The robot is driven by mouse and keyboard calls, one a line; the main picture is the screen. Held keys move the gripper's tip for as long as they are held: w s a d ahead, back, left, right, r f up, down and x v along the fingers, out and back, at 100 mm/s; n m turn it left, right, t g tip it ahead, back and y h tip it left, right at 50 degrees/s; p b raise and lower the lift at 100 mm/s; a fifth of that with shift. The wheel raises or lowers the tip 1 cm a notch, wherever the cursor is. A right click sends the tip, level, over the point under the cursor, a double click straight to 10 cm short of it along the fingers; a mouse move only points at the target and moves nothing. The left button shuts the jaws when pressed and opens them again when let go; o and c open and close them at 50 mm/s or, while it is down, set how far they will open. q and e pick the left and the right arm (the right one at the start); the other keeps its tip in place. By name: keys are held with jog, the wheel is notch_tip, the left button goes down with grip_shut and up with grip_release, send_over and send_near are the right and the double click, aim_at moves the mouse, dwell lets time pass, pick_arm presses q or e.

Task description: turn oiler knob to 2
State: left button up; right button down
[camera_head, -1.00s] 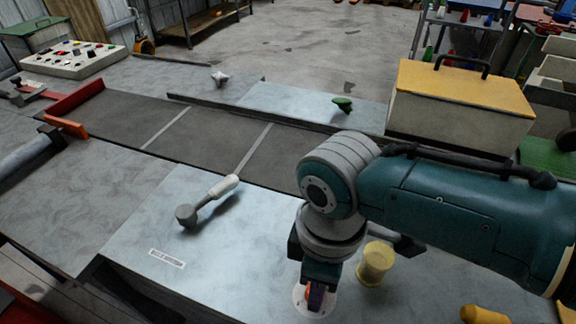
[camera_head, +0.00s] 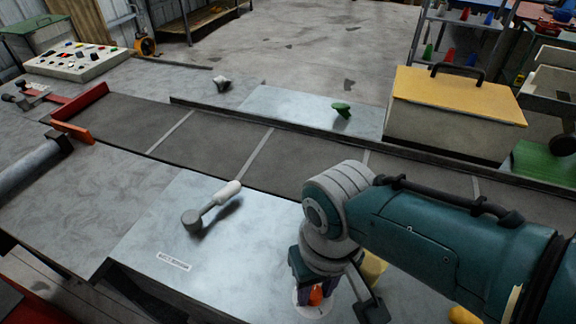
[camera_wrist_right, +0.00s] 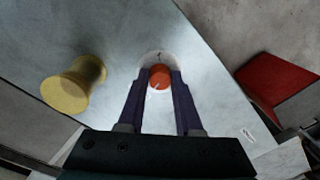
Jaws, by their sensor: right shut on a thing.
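The oiler knob (camera_wrist_right: 160,76) is orange-red and sits on a round white dial (camera_wrist_right: 151,57) on the pale metal table. A small dark mark shows on the dial; I cannot read it surely. My right gripper (camera_wrist_right: 159,84) points down with its two dark fingers on either side of the knob, shut on it. In the head view the knob (camera_head: 316,296) shows only partly below my right gripper (camera_head: 314,292), and the dial's edge (camera_head: 312,311) shows below it. My left gripper is not in view.
A yellow spool-shaped piece (camera_wrist_right: 73,86) stands close beside the dial, partly hidden by my arm in the head view. A lever with a white handle (camera_head: 210,207) lies left of my gripper. A yellow-lidded box (camera_head: 455,112) stands behind the dark belt (camera_head: 215,145).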

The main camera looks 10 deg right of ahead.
jog(key=m, duration=0.5)
jog(key=shift+a+m+p, duration=0.15)
jog(key=shift+m+p, duration=0.15)
jog(key=shift+p, duration=0.05)
jog(key=shift+m, duration=2.2)
jog(key=c, duration=0.6)
grip_release()
jog(key=shift+r, duration=0.1)
